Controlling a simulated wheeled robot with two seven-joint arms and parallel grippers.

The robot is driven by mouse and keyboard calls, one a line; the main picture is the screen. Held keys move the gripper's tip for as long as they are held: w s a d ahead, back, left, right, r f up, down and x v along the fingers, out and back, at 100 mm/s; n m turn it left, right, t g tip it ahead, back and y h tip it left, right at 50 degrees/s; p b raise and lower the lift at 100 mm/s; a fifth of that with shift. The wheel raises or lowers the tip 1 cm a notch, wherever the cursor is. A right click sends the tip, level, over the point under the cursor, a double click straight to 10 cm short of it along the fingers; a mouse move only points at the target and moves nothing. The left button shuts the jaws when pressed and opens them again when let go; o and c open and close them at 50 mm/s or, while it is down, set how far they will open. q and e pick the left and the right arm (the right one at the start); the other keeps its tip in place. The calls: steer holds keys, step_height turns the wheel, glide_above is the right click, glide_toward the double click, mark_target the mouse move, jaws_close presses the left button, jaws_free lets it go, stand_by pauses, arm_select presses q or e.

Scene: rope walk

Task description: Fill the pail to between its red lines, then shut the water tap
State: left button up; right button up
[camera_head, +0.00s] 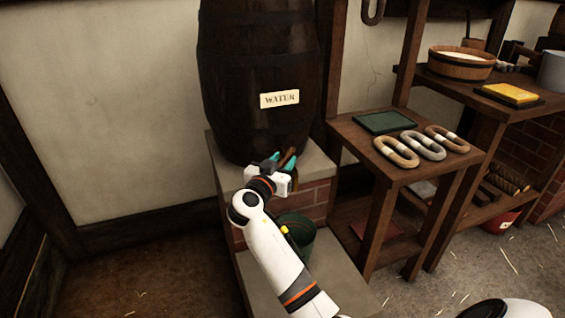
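The water barrel (258,62) is dark wood with a "WATER" label and stands on a stone-topped brick ledge.
A wooden stand (359,140) to the right holds a green tray and three rope coils. Shelves further right hold a wooden tub (461,64), a yellow block (510,93) and a grey container (552,72). Open floor lies at the lower left.

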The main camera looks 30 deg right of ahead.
jaws_close()
steer(key=shift+d, duration=0.1)
